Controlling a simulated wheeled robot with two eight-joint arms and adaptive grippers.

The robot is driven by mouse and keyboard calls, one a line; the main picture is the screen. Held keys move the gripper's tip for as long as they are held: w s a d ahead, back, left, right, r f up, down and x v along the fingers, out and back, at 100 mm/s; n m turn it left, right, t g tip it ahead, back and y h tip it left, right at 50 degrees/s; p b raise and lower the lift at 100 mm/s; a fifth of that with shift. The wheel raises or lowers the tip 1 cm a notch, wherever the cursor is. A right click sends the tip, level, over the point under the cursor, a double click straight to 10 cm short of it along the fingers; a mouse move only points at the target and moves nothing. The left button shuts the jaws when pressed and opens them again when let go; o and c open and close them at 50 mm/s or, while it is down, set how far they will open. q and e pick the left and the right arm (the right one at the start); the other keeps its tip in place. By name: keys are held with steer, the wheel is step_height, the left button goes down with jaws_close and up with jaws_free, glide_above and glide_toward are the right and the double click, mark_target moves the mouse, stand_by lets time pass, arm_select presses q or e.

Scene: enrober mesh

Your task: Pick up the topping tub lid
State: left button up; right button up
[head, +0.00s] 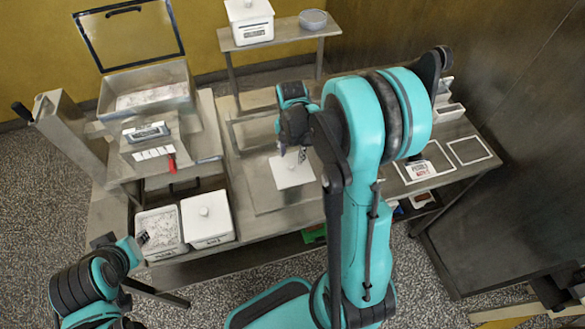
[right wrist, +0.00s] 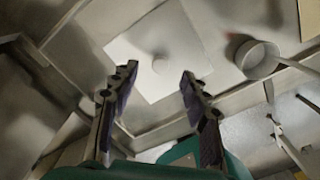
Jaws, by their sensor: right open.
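A white square lid (head: 288,173) with a small round knob lies on a flat metal plate at the middle of the table. The lid also shows in the right wrist view (right wrist: 135,55), with its knob between the open fingers in the picture. My right gripper (head: 292,153) is open and empty, pointing down above the lid and hiding part of it. It shows apart from the lid in the right wrist view (right wrist: 155,82). An open white tub (head: 139,222) with pale contents stands at the front left. My left gripper (head: 143,238) is small and dark near this tub; its fingers are unclear.
A lidded white tub (head: 208,240) stands beside the open one. A metal machine with a raised framed cover (head: 129,40) is at the back left. In the right wrist view, a round-ended tool (right wrist: 257,60) lies near the lid.

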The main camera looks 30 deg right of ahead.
mark_target(292, 164)
step_height(292, 164, down, 4)
steer(key=shift+f+b, duration=0.1)
steer(key=shift+b, duration=0.4)
steer(key=shift+s, duration=0.1)
jaws_close()
